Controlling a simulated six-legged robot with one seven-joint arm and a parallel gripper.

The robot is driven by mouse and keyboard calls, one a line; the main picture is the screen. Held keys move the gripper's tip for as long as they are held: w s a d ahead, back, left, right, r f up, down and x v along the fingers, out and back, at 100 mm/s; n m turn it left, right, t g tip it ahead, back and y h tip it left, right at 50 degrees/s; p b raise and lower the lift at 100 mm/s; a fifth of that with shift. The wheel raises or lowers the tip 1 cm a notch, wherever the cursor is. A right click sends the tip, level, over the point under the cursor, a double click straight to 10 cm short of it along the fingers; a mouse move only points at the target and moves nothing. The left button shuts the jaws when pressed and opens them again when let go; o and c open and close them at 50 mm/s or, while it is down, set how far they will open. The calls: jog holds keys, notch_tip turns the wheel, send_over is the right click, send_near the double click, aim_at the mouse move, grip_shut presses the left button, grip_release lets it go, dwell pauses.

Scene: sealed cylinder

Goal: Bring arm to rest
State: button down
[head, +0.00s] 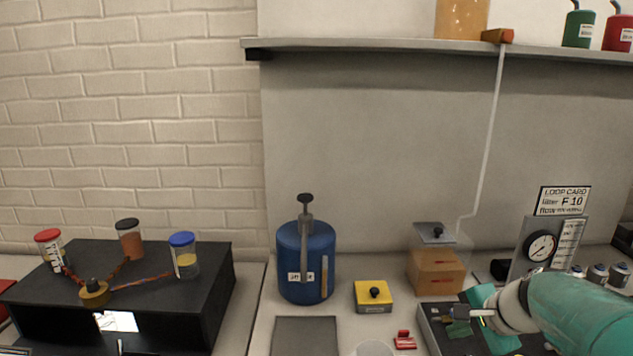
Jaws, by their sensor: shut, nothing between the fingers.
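My arm, teal with a pale joint, reaches in from the right edge of the head view. My gripper (452,319) is at its end, pointing left, above or in front of a dark tray-like box (430,341) at the lower right. The fingers are small in the picture and look closed, with nothing seen between them. How far the gripper is from the box surface is hard to tell.
A blue cylinder (291,265) with a black-topped pump stands mid-bench. Right of it are a yellow block (371,292), an orange-brown box (436,277), a red clip (404,340) and a gauge panel (541,246). A black stand (205,295) with jars is left.

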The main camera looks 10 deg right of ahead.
jog(key=s+a+r+n+g+h, duration=0.1)
jog(key=s+a+r+n+h, duration=0.1)
jog(key=s+a+n, duration=1.1)
jog(key=a+n, duration=0.2)
jog(key=a, duration=0.1)
jog(key=shift+a+r+n+h, duration=0.15)
jog(key=shift+a+n+h, duration=0.15)
jog(key=shift+a+n, duration=0.1)
jog(key=shift+w, duration=0.1)
